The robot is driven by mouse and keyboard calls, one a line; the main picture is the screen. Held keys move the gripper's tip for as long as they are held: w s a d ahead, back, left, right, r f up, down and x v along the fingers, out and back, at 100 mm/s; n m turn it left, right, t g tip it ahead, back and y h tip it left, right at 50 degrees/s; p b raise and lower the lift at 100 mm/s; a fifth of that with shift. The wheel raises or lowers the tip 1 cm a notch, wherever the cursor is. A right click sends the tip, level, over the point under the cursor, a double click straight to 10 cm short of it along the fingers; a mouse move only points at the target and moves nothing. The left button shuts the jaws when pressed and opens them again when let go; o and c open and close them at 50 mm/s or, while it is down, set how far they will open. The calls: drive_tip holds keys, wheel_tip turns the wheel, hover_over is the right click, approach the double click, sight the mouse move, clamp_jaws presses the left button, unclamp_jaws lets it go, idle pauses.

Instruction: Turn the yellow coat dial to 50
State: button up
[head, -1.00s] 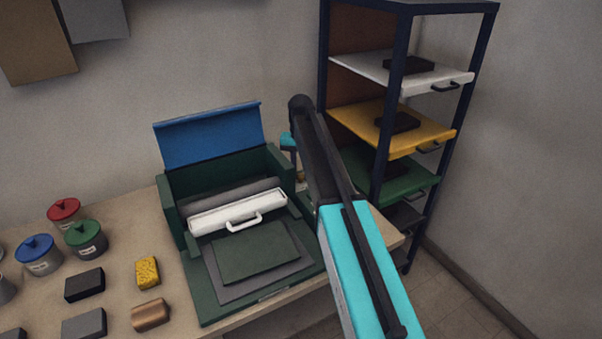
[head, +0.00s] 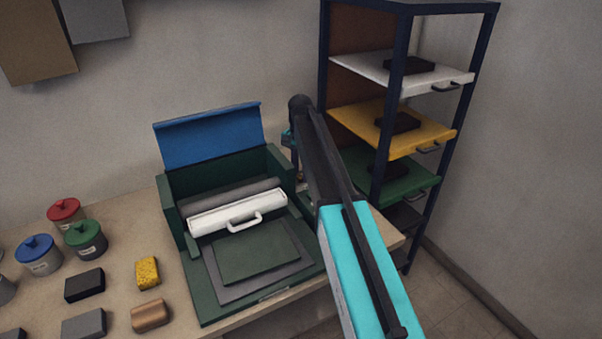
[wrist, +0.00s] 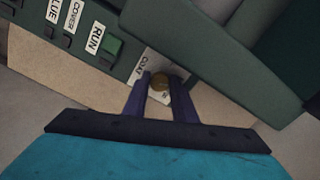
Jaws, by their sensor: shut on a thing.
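The coat dial (wrist: 160,82) is a small round knob, dull yellow-brown in the wrist view, beside a white label reading COAT (wrist: 140,69). My gripper (wrist: 161,90) is shut on the dial, one dark finger on each side of it. A pale scale patch shows between the fingers, but its numbers are mostly hidden and I cannot read the setting. In the head view my arm hides the dial.
A green RUN button (wrist: 112,48) and labelled controls sit left of the dial on the green machine. In the head view the machine (head: 176,215) has its blue lid (head: 210,137) raised. A rack (head: 395,95) with coloured shelves stands close right of my arm.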

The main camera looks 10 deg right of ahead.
sight(300, 175)
drive_tip(key=shift+w, duration=0.1)
drive_tip(key=o, duration=1)
drive_tip(key=shift+o, duration=0.2)
drive_tip(key=shift+r, duration=0.1)
wheel_tip(300, 175, up, 14)
drive_tip(key=b, duration=0.3)
